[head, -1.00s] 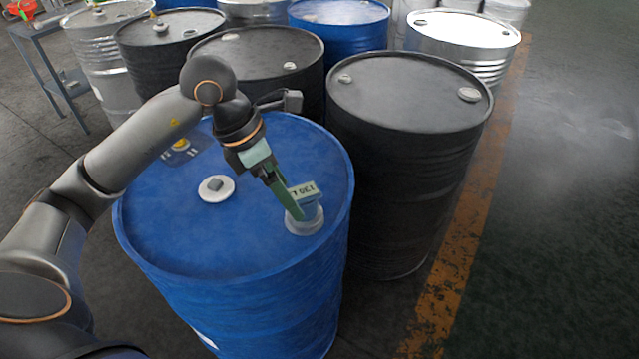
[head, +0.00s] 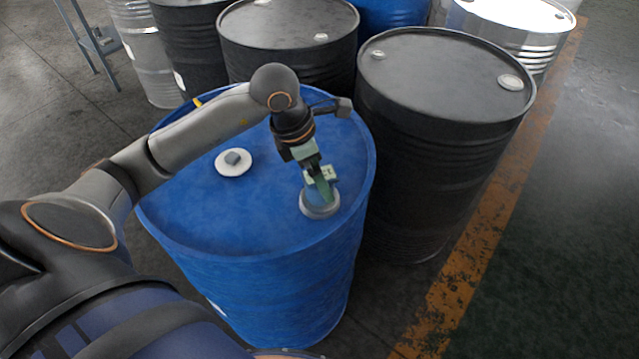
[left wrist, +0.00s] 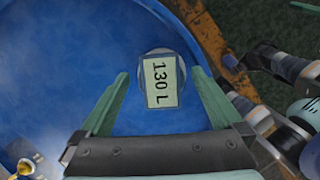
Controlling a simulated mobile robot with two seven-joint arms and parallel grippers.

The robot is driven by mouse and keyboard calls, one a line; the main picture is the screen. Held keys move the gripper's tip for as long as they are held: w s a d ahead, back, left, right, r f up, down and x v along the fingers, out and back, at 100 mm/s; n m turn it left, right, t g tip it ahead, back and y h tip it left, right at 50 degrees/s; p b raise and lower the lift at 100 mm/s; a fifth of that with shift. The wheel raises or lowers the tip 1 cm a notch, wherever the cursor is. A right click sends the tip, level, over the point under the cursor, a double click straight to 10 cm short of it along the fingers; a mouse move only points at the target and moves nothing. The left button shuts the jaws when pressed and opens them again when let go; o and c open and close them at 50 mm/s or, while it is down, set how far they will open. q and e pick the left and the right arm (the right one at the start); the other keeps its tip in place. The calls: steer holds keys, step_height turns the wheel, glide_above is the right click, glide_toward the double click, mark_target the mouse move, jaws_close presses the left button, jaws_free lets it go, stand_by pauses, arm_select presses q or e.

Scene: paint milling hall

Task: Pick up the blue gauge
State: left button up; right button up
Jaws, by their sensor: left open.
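The gauge (head: 333,185) stands in a round grey fitting on the lid of the blue drum (head: 235,235). Little of its blue body shows; my gripper partly covers it in the head view. Its pale plate reads "130 L" in the left wrist view (left wrist: 161,82). My left gripper (head: 320,190) is open and points down at the gauge from above. In the left wrist view one green finger is on each side of the plate, with a visible gap to both. I cannot tell how far down the fingers reach.
A white bung with a grey cap (head: 233,161) sits on the lid left of the gauge. A black drum (head: 445,80) stands close on the right, another black drum (head: 285,25) behind. Open floor (head: 570,220) lies right of the worn orange line.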

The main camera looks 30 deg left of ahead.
arm_select(q)
steer(key=x, duration=0.3)
steer(key=shift+d+f, duration=0.1)
steer(key=shift+f, duration=0.15)
jaws_close()
stand_by(0.6)
